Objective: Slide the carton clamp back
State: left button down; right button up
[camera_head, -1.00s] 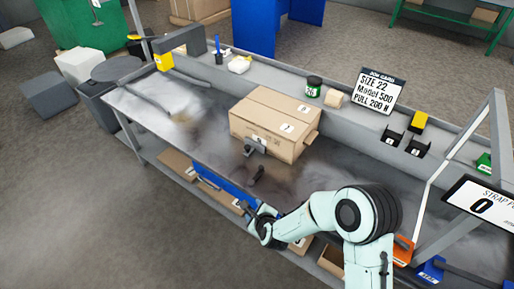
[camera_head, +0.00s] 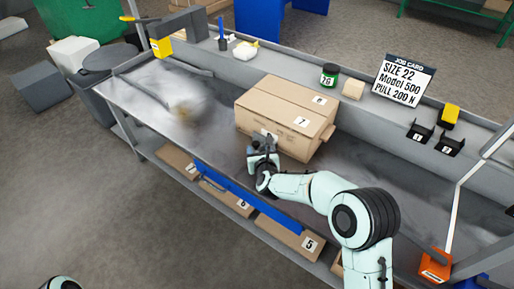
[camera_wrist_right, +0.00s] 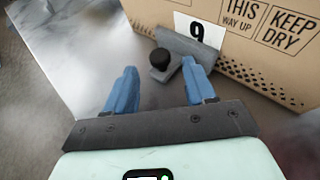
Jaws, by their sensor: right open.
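The carton clamp (camera_wrist_right: 187,52) is a grey angled piece with a black knob (camera_wrist_right: 160,59), close against the front of the carton (camera_wrist_right: 255,45). In the head view the brown carton (camera_head: 285,107) sits on the grey bench, and the clamp (camera_head: 270,140) is partly hidden by my right gripper (camera_head: 260,157). In the wrist view my right gripper (camera_wrist_right: 160,80) is open, its two blue fingers on either side of the knob and apart from it. Whether the fingers reach level with the knob is hard to tell. My left gripper is out of view.
The steel bench (camera_head: 350,180) is clear to the right of the carton. A blue rail (camera_head: 245,195) and lower cartons (camera_head: 290,236) lie along the front.

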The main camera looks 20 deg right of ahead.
aim_at(256, 145)
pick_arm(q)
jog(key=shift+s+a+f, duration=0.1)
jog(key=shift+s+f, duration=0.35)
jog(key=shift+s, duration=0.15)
pick_arm(e)
jog(key=shift+x, duration=1.8)
